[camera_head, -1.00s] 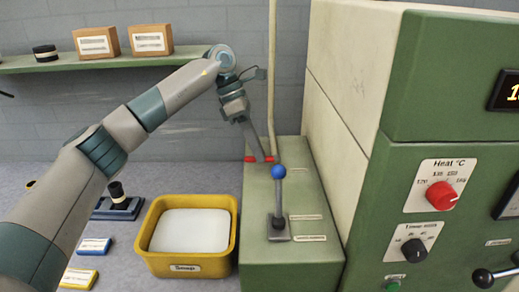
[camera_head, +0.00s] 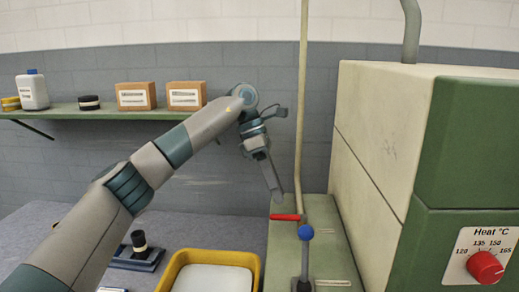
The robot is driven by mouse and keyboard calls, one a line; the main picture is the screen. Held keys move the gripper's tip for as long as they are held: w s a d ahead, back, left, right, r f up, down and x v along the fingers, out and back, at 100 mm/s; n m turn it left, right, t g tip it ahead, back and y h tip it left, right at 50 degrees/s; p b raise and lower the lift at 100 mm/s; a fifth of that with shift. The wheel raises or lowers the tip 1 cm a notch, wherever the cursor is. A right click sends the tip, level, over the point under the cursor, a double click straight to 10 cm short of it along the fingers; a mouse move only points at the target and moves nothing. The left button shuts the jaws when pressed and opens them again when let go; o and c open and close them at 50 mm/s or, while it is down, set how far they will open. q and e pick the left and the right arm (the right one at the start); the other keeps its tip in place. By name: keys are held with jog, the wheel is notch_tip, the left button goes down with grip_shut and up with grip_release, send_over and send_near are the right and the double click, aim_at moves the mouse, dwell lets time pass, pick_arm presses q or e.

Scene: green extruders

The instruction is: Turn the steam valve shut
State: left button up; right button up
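The steam valve's red handle (camera_head: 285,217) lies flat at the foot of a thin upright pipe (camera_head: 303,110), on the green housing, and points left from the pipe. My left gripper (camera_head: 277,193) hangs just above the red handle, pointing down, with a small gap between fingertips and handle. I see its fingers nearly edge-on and cannot tell whether they are open or shut. Nothing shows held in it. My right gripper is out of view.
A lever with a blue knob (camera_head: 305,232) stands close in front of the valve. The large extruder cabinet (camera_head: 385,140) rises at right with a red heat dial (camera_head: 485,267). A yellow bin (camera_head: 180,268) sits at lower left. A shelf (camera_head: 100,111) holds boxes behind my arm.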

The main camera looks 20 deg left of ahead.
pick_arm(q)
jog(key=v, duration=1.2)
jog(key=shift+r, duration=0.1)
